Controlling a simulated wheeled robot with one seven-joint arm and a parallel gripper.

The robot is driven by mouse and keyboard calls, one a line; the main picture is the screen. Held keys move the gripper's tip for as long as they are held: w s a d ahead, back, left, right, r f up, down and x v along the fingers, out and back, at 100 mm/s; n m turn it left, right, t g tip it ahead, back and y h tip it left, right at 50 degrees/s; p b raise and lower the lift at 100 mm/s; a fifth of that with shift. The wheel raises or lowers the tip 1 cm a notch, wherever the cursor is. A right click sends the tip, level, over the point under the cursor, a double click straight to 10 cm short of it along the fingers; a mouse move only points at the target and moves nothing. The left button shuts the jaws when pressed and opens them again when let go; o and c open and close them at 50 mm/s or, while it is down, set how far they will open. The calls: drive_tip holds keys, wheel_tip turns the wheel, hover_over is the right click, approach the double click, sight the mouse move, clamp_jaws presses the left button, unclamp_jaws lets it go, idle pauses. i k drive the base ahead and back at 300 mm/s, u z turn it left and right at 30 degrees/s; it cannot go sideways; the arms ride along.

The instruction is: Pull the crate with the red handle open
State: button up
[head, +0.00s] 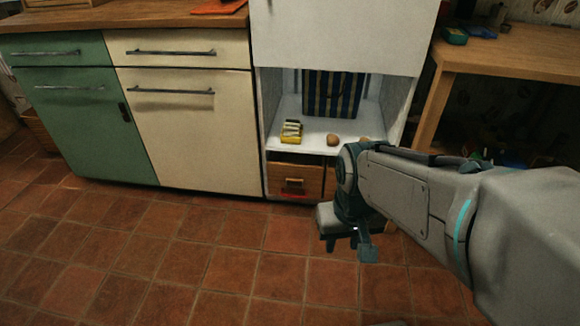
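The wooden crate (285,173) sits in the low compartment at the bottom of the white cabinet. Its red handle (293,194) is low on its front. The crate's front looks about level with the cabinet front, and its right part is close to my arm in the picture. My gripper (347,243) hangs over the tiled floor, to the right of and lower in the picture than the red handle. It appears apart from the crate. Its fingers are small and dark, and their gap is unclear.
Above the crate, a white shelf (302,108) holds a yellow box (291,131), a brown roundish item (333,140) and a striped thing (332,93). Green and cream cupboards stand left. A wooden table (515,52) stands right. The tiled floor (190,250) in front is clear.

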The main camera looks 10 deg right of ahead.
sight(290, 175)
drive_tip(key=u, duration=0.75)
drive_tip(key=i, duration=1.3)
drive_tip(key=z, duration=0.7)
